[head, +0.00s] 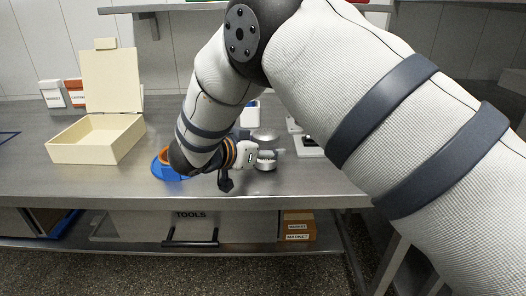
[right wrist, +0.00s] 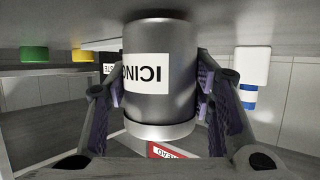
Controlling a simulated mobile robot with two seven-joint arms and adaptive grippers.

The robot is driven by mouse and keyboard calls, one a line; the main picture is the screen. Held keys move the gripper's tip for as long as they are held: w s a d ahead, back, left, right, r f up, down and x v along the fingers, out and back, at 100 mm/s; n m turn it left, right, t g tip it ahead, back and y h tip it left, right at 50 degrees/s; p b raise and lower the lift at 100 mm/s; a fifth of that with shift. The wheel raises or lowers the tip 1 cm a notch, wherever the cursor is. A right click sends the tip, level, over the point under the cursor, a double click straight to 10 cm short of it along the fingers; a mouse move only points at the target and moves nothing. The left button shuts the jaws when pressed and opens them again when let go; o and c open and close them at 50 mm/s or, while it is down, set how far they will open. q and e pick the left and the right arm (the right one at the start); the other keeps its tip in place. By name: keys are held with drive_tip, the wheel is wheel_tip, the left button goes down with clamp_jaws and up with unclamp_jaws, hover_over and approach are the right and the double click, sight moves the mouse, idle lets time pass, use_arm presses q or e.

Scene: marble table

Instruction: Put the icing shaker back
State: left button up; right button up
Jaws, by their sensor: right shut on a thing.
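The icing shaker (right wrist: 150,100) is a dark metallic cylinder with a white label. Its lettering appears upside down in the right wrist view, filling the middle of that view. I cannot tell whether the shaker's base touches the table. My left gripper is not in view.
A steel table (head: 110,180) spans the view. An open cream box (head: 90,152) stands at left. A blue item (head: 160,171) sits partly behind my arm. A white item (head: 308,146) stands right of the shaker. A shelf below carries a box labelled TOOLS (head: 190,226).

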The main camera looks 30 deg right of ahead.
drive_tip(key=shift+f, duration=0.3)
drive_tip(key=o, duration=1.4)
